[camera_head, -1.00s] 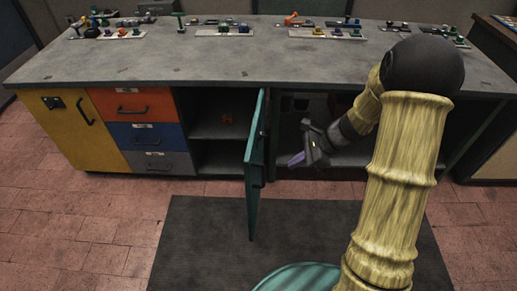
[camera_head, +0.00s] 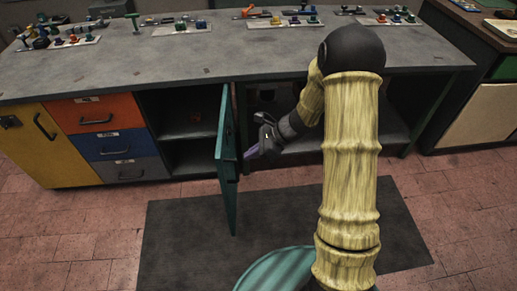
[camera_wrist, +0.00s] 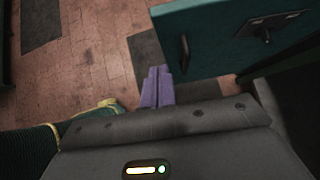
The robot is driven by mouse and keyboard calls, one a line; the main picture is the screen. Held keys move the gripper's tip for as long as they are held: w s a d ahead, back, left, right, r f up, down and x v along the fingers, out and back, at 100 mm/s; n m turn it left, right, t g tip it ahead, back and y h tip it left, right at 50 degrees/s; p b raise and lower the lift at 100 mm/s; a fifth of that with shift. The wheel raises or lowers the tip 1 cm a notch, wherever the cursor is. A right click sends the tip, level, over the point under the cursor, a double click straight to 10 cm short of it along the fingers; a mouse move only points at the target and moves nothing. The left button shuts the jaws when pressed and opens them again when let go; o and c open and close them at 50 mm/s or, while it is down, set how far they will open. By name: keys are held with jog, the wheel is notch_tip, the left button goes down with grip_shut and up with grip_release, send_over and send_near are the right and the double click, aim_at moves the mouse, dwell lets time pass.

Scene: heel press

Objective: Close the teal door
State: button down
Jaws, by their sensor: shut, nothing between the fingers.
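The teal door (camera_head: 227,160) stands swung open from the grey-topped cabinet, seen nearly edge-on in the head view, jutting toward the mat. In the wrist view the teal door (camera_wrist: 215,35) fills the upper right, with a dark handle and a latch plate on its face. My gripper (camera_head: 250,154) is just right of the door, near its right face, in front of the open cabinet bay. In the wrist view its purple fingers (camera_wrist: 156,85) are together and empty, just left of and below the door's lower edge. Whether they touch the door cannot be told.
The worktop (camera_head: 200,75) holds several small coloured parts on trays along its back. Left of the open bays are orange, blue and grey drawers and a yellow door (camera_head: 55,145). A dark mat (camera_head: 180,240) covers the floor in front. Another cabinet (camera_head: 485,110) stands at right.

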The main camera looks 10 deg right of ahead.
aim_at(222, 165)
jog(key=a+f, duration=0.1)
jog(key=a, duration=0.1)
jog(key=a+f, duration=0.1)
jog(key=a, duration=0.1)
jog(key=a+f, duration=0.1)
jog(key=a, duration=0.1)
jog(key=shift+w, duration=0.4)
jog(key=shift+a, duration=0.45)
jog(key=shift+w+b, duration=0.1)
jog(key=shift+b, duration=0.2)
